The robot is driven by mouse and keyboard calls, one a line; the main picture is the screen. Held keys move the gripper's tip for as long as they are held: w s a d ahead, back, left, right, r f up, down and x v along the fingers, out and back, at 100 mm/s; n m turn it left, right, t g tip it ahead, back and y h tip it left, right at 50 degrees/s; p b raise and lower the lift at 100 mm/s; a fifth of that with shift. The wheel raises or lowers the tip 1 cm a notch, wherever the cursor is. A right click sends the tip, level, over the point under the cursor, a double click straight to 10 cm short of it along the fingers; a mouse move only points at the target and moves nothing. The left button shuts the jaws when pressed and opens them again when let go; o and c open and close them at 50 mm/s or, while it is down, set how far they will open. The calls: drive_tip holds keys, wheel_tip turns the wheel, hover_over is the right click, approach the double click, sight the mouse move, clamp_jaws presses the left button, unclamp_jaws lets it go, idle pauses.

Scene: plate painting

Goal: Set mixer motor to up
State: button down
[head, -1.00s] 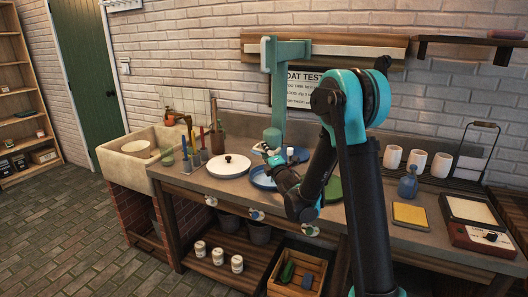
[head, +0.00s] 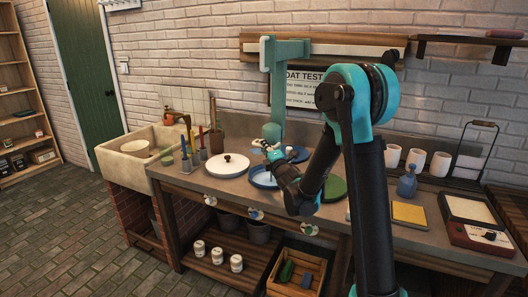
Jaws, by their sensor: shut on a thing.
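The mixer motor (head: 272,131) is a small teal cylinder below the tall teal bracket (head: 279,80) on the back wall. My gripper (head: 264,147) is at the lower end of the motor, small in the head view and partly hidden by my own wrist. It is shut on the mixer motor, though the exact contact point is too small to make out.
A green plate (head: 333,188) lies to the right, partly behind my arm. A sink (head: 136,150) is at the left.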

wheel_tip(320, 180, up, 17)
drive_tip(key=shift+r, duration=0.2)
idle(0.3)
drive_tip(key=c, duration=1.5)
unclamp_jaws()
drive_tip(key=shift+c, duration=0.2)
drive_tip(key=shift+s, duration=0.1)
drive_tip(key=v, duration=1.2)
